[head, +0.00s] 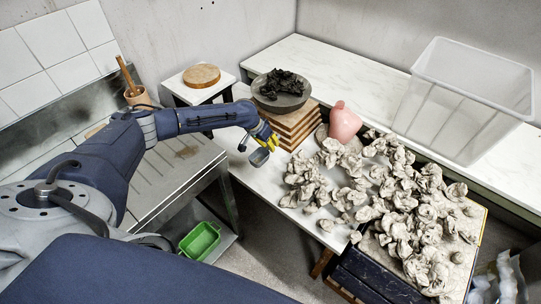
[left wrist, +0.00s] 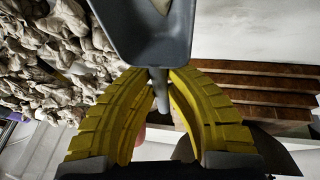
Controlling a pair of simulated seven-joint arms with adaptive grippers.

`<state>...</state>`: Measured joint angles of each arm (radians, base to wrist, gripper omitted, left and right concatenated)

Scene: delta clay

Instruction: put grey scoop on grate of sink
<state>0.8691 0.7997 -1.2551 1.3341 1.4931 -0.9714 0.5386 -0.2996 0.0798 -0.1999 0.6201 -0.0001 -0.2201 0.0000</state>
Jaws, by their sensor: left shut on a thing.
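The grey scoop (head: 259,157) is held above the white table, left of the clay heap. In the left wrist view the scoop (left wrist: 150,40) fills the top middle, its handle between the yellow fingers. My left gripper (head: 270,138) is shut on the scoop's handle. In the left wrist view its yellow fingers (left wrist: 158,88) close around it. A small pale bit lies in the scoop's bowl. The metal sink unit (head: 185,165) stands at the left, with a ribbed top beside my arm; my arm hides part of it, and I cannot make out the grate clearly. My right gripper is not in view.
A heap of grey clay lumps (head: 390,195) covers the right of the table. A stack of wooden boards (head: 291,127) with a dark bowl (head: 281,100) stands behind the gripper, near a pink vase (head: 344,122). A clear bin (head: 465,100) stands on the back counter. A green basin (head: 200,240) sits low.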

